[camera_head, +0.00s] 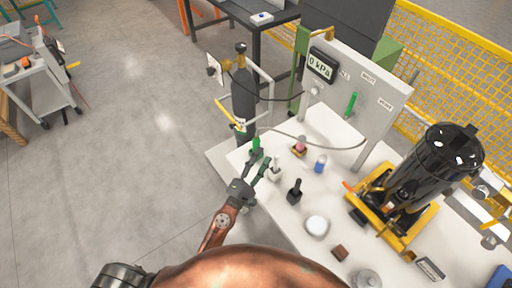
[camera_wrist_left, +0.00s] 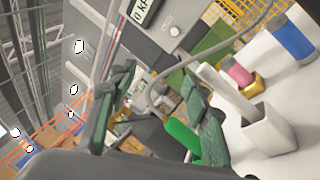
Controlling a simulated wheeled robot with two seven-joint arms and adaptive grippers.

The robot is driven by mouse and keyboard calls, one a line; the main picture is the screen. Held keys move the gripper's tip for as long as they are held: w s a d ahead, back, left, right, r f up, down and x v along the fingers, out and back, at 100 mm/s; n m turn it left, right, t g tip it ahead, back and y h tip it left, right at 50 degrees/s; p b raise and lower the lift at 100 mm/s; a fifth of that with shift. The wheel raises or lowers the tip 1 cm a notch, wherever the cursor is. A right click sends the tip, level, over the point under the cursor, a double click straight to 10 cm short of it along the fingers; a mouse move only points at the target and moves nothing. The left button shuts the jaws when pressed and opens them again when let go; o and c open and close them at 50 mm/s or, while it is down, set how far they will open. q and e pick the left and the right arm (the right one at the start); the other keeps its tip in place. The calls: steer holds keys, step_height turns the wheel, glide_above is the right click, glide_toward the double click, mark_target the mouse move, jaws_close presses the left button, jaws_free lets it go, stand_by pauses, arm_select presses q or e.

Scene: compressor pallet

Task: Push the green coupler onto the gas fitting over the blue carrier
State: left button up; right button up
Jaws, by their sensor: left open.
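A green piece (camera_head: 256,144), which looks like the coupler, stands at the tips of my left gripper (camera_head: 262,162), near the table's left edge. The left gripper is open. In the left wrist view, its dark green fingers (camera_wrist_left: 155,105) are spread, with a bright green part (camera_wrist_left: 183,136) beside the right finger; I cannot tell whether they touch. A small blue cylinder (camera_head: 320,164) stands upright on the table, right of the gripper; it also shows in the left wrist view (camera_wrist_left: 294,38). I cannot make out the gas fitting. My right gripper is not in view.
A pink part on a yellow base (camera_head: 299,148) and a white holder (camera_head: 275,174) stand near the gripper. A grey hose (camera_head: 330,147) arcs over the table below the gauge panel (camera_head: 350,80). The black compressor (camera_head: 435,165) stands right; a dark gas cylinder (camera_head: 243,95) stands behind.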

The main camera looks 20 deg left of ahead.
arm_select(q)
steer(key=w+a+n+y, duration=0.35)
steer(key=n+y, duration=0.35)
steer(key=n, duration=0.4)
steer(key=f+n+g+y+b, duration=0.1)
steer(key=f+n, duration=0.2)
steer(key=f, duration=0.1)
steer(key=w+f+n+g+y+b, duration=0.1)
steer(key=f+n, duration=0.1)
steer(key=f, duration=0.2)
steer(key=w+f+n+y+b, duration=0.1)
steer(key=f+n+b, duration=0.1)
steer(key=f, duration=0.3)
steer(key=shift+w+a+n+g, duration=0.15)
steer(key=shift+w+n+g, duration=0.2)
steer(key=shift+n, duration=0.45)
steer(key=shift+w+a+r, duration=0.15)
steer(key=shift+w, duration=0.3)
steer(key=shift+w+a+r, duration=0.1)
steer(key=shift+w+r, duration=0.05)
steer(key=shift+w, duration=0.25)
steer(key=shift+x, duration=2.8)
steer(key=shift+a, duration=0.1)
steer(key=shift+c, duration=0.4)
jaws_close()
